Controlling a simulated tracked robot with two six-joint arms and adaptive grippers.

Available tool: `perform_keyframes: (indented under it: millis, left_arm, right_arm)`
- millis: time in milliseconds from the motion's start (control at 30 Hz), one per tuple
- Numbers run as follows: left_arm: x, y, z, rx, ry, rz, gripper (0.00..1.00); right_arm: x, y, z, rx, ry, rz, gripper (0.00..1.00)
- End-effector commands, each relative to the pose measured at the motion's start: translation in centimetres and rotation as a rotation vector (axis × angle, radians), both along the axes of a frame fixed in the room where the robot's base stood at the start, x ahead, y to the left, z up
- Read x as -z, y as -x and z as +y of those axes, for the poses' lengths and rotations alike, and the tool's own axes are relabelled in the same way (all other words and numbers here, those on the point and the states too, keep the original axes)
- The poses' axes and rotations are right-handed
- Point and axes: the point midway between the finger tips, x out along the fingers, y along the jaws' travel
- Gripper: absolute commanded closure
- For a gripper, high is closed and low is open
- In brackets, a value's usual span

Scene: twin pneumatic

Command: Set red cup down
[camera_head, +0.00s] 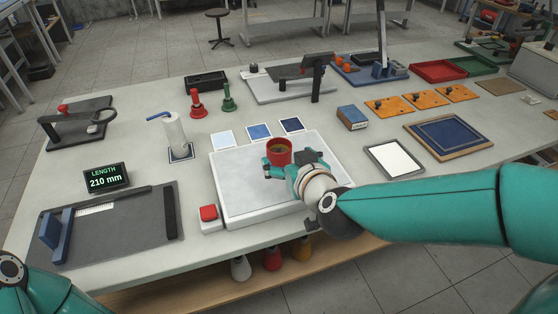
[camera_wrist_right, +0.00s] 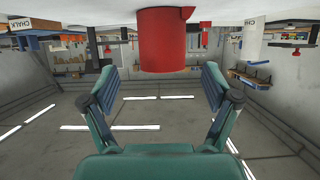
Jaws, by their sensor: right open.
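The red cup (camera_head: 279,158) stands upright on the white slab (camera_head: 240,195), with dark brown contents showing inside its rim. My right gripper (camera_head: 288,163) is open at the cup's near side, one finger to each side. In the right wrist view, which is upside down, the cup (camera_wrist_right: 166,42) is centred just beyond the spread fingertips of my right gripper (camera_wrist_right: 157,77), with a gap on both sides. The cup's handle is mostly hidden. Only part of my left arm shows at the lower left; its gripper is out of view.
A red button box (camera_head: 209,217) sits at the slab's left edge. Three blue-toned cards (camera_head: 259,132) lie behind the slab. A white-topped tray (camera_head: 395,158) lies to the right.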

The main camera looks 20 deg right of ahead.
Motion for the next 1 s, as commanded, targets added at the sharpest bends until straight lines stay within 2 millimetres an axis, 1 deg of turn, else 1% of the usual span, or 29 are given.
perform_keyframes:
  millis: [233,400,533,633,833,967,1000]
  left_arm:
    - [0.2,0.0,0.0,0.000,0.000,0.000,0.60]
    - [0.4,0.0,0.0,0.000,0.000,-0.001,0.60]
    - [0.5,0.0,0.0,0.000,0.000,-0.001,0.60]
    - [0.5,0.0,0.0,0.000,0.000,-0.001,0.60]
    - [0.5,0.0,0.0,0.000,0.000,-0.001,0.60]
    - [0.5,0.0,0.0,0.000,0.000,-0.001,0.60]
    - [0.5,0.0,0.0,0.000,0.000,-0.001,0.60]
  right_arm:
    - [0.6,-1.4,0.2,-0.001,0.001,0.001,0.12]
    - [1.7,-3.6,0.5,0.000,0.001,0.002,0.12]
    - [2.1,-5.0,0.5,-0.001,0.001,0.000,0.12]
    - [2.3,-5.5,0.5,-0.001,0.001,0.000,0.12]
    - [2.2,-5.5,0.6,-0.002,0.000,-0.001,0.12]
    - [2.2,-5.5,0.6,-0.002,0.000,-0.001,0.34]
    - [2.2,-5.5,0.6,-0.002,0.000,-0.001,0.41]
